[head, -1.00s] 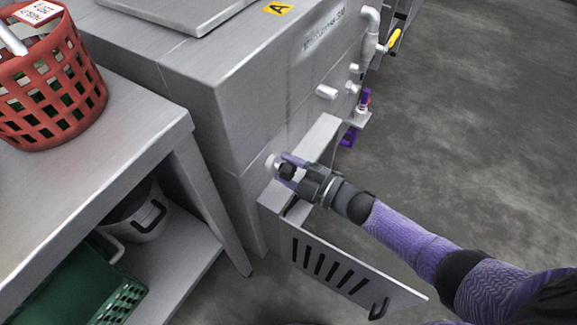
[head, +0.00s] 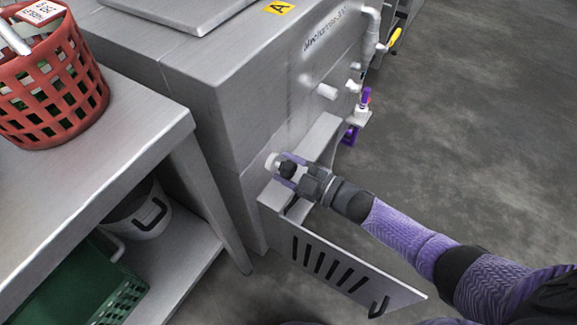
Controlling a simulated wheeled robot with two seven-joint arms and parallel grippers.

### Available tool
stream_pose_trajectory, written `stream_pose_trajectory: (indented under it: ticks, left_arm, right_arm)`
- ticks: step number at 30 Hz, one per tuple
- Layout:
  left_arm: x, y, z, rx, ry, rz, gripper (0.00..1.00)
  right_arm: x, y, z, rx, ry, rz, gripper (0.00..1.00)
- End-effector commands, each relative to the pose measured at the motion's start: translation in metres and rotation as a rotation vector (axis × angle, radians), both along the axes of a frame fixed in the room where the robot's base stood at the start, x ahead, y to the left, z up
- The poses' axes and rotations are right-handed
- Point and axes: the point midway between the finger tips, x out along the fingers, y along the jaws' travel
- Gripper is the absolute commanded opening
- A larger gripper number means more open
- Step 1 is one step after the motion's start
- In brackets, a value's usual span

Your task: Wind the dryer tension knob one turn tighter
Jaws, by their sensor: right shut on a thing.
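The dryer tension knob (head: 272,162) is a small pale knob low on the front side of the large steel machine (head: 232,110), in the middle of the head view. My right gripper (head: 284,169) comes in from the lower right and is shut on the knob. Its fingers hide most of the knob, so any mark on it cannot be made out. My left gripper is not in view.
A slotted steel panel (head: 330,262) with a handle hangs open below my right forearm. A steel table (head: 130,125) at left bears a red basket (head: 50,85); a green crate (head: 65,285) and a white bucket (head: 140,215) are beneath. Floor at right is clear.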

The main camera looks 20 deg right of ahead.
Motion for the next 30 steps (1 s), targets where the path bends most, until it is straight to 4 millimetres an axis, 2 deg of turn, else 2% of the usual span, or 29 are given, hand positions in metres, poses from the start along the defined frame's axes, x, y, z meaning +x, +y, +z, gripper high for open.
stream_pose_trajectory:
  ticks: [2, 3, 7, 17, 25, 30]
  left_arm:
    - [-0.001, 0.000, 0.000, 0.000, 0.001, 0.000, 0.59]
    - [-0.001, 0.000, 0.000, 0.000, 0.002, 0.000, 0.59]
    - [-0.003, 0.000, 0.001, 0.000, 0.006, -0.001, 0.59]
    - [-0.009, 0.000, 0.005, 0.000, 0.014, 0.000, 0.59]
    - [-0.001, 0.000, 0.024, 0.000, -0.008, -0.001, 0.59]
    - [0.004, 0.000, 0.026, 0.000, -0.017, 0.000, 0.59]
  right_arm:
    - [-0.001, 0.000, -0.001, -0.002, 0.003, -0.001, 0.00]
    - [-0.001, 0.000, -0.001, -0.002, 0.003, -0.001, 0.65]
    - [0.000, 0.000, -0.001, -0.003, 0.002, 0.000, 0.93]
    - [-0.004, -0.003, 0.001, -0.003, 0.000, -0.001, 0.94]
    - [-0.055, -0.043, 0.003, -0.005, 0.003, -0.002, 0.94]
    - [-0.075, -0.059, 0.000, -0.003, 0.002, -0.001, 0.94]
